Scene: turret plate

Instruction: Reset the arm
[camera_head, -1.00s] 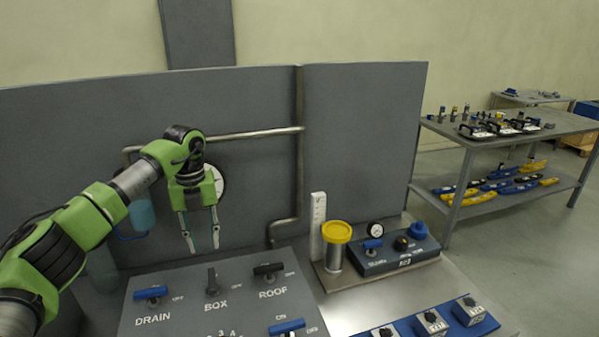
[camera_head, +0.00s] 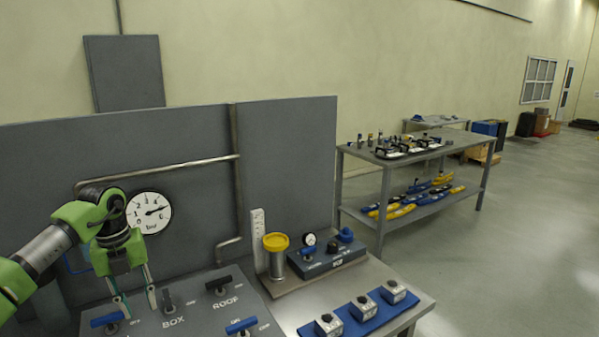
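My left arm comes in from the left, green with black and silver joints. My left gripper (camera_head: 137,303) points down over the control panel (camera_head: 195,315), between the DRAIN and BOX labels. Its two thin fingers are apart with nothing between them. I cannot tell whether the fingertips touch the panel. The panel carries a blue DRAIN switch (camera_head: 107,319), a dark BOX switch (camera_head: 167,301), a dark ROOF switch (camera_head: 219,284) and another blue switch (camera_head: 241,325). My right gripper is not in view.
A white gauge (camera_head: 149,213) and a pipe (camera_head: 165,168) are on the grey back wall (camera_head: 290,165). A yellow-capped cylinder (camera_head: 276,257) and a small panel (camera_head: 327,258) stand to the right. Three small boxes sit on a blue mat (camera_head: 343,312). A shelf table (camera_head: 412,154) stands farther back.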

